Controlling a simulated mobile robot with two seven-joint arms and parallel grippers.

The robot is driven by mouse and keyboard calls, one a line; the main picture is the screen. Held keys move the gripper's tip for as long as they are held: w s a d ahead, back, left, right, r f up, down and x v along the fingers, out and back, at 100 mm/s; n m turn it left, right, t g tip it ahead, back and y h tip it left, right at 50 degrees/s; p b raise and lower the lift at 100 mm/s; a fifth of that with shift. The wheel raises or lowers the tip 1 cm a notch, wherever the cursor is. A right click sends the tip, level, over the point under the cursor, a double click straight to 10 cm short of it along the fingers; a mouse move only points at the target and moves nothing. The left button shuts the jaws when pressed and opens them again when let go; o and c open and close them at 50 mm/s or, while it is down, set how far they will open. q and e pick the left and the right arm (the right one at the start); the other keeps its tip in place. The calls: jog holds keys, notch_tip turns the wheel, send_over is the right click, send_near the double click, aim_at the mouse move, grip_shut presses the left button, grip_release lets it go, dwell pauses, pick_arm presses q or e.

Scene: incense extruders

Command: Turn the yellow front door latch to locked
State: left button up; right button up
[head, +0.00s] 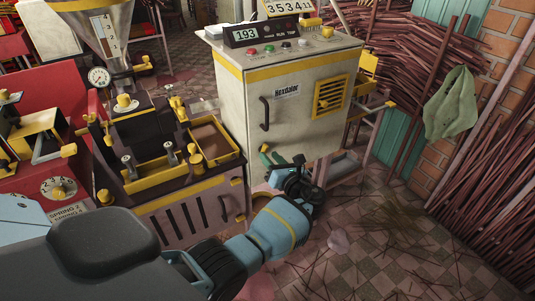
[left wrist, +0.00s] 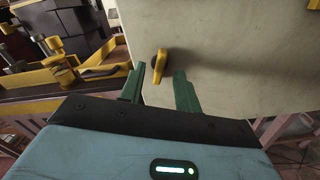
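The yellow latch (left wrist: 160,66) sits on a dark round base on the pale front door of the Hexdalor cabinet (head: 290,132). In the left wrist view it stands nearly upright, slightly tilted. In the head view only a small yellow bit of the latch (head: 264,148) shows low on the door, beside my fingers. My left gripper (left wrist: 158,82) is open, with its green fingers either side of and just short of the latch. No contact shows. In the head view my left gripper (head: 283,163) is at the door's lower part. My right gripper is not in view.
A dark door handle (head: 265,114) is above the latch, and a yellow vent (head: 330,95) is to its right. An extruder machine with yellow trays (head: 160,180) stands close on the left. Tiled floor (head: 385,240) with scattered sticks is open at right.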

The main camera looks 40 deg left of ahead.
pick_arm(q)
jog(key=v, duration=0.5)
jog(key=shift+d, duration=0.1)
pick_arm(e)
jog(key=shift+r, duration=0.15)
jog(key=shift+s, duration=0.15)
